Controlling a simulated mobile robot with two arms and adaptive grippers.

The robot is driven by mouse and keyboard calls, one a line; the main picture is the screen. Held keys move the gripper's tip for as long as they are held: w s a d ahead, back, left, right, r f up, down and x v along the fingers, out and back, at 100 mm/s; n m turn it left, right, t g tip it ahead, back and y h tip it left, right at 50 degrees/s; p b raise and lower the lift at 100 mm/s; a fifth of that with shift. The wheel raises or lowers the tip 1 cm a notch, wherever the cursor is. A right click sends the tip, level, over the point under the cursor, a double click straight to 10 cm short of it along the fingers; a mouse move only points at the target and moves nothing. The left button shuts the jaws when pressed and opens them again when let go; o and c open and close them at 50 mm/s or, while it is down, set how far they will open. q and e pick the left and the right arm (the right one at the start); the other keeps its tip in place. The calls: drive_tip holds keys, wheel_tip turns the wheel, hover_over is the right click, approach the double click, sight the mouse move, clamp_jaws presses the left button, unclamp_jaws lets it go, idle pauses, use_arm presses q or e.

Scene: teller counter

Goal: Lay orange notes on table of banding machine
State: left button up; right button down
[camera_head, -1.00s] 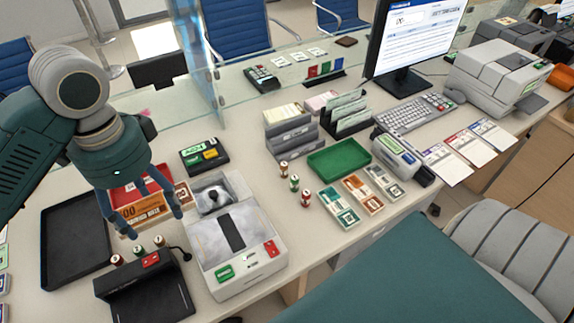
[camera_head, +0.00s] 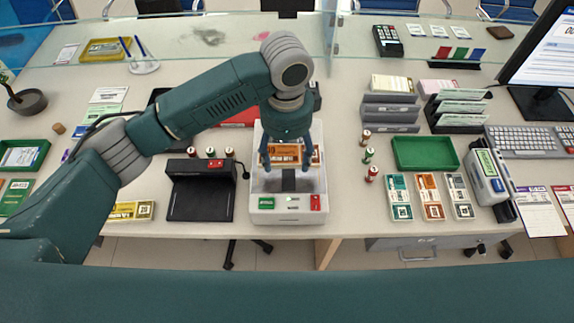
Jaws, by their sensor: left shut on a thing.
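The banding machine (camera_head: 289,211) is a white unit with green and red buttons at the front middle of the counter. My left gripper (camera_head: 287,162) points down over its rear part. It is shut on a stack of orange notes (camera_head: 292,154), with one finger on each side. The notes lie flat over the machine's table, just behind its dark central strip. I cannot tell whether they touch the table, and the gripper hides part of both. My right gripper is not in view.
A black device (camera_head: 201,191) stands left of the machine. Small red and green rolls (camera_head: 369,155) stand to its right. Further right are a green tray (camera_head: 424,153), banded note stacks (camera_head: 430,197) and a counter device (camera_head: 487,175). A glass screen crosses behind.

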sight(286, 176)
use_arm(q)
wheel_tip(286, 176, down, 3)
drive_tip(key=shift+r, duration=0.1)
wheel_tip(286, 176, down, 3)
drive_tip(key=shift+f+p, duration=0.2)
drive_tip(key=shift+p, duration=0.3)
drive_tip(key=shift+f, duration=0.2)
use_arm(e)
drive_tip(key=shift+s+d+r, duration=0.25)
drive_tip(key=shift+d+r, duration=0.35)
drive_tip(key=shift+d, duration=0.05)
use_arm(q)
drive_tip(key=shift+f, duration=0.15)
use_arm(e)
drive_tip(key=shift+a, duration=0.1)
use_arm(q)
drive_tip(key=o, duration=1.2)
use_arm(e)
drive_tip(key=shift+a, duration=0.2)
